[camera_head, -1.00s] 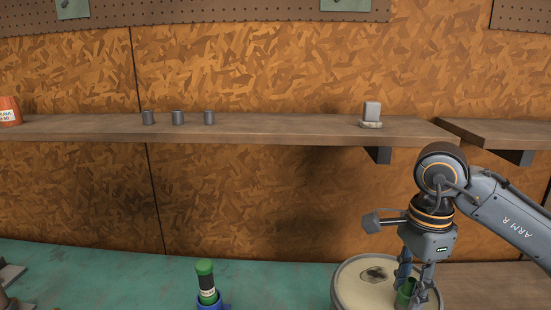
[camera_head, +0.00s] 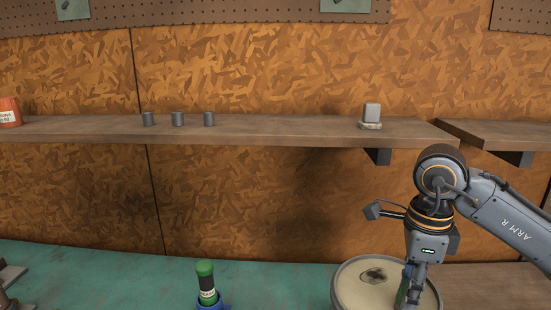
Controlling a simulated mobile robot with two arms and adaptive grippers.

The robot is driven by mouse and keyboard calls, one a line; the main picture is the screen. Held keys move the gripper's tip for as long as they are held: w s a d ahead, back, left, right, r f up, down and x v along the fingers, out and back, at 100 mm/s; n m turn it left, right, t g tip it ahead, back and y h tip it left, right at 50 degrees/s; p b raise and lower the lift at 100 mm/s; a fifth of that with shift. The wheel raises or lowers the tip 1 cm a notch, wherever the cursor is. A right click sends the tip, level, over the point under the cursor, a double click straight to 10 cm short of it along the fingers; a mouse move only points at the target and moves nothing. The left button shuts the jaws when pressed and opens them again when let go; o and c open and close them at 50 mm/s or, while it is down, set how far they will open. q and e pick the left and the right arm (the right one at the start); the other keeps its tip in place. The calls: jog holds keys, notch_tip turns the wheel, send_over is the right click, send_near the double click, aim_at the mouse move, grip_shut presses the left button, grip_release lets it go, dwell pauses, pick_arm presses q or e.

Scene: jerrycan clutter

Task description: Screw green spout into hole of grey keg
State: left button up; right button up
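The grey keg (camera_head: 352,286) stands at the lower right, with a pale round top and a dark patch near its back. My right gripper (camera_head: 408,298) points down over the right part of the keg's top. The hole and the lower end of the spout are hidden or cut off by the picture's bottom edge. My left gripper is not in view.
A dark bottle with a green cap (camera_head: 206,278) stands in a blue holder (camera_head: 224,305) on the green bench (camera_head: 120,275). Bench between bottle and keg is clear.

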jog(key=m, duration=0.5)
jog(key=shift+f, duration=0.1)
dwell(0.3)
jog(key=m, duration=0.5)
jog(key=shift+p, duration=0.35)
jog(key=o, duration=0.7)
jog(key=shift+o, duration=0.2)
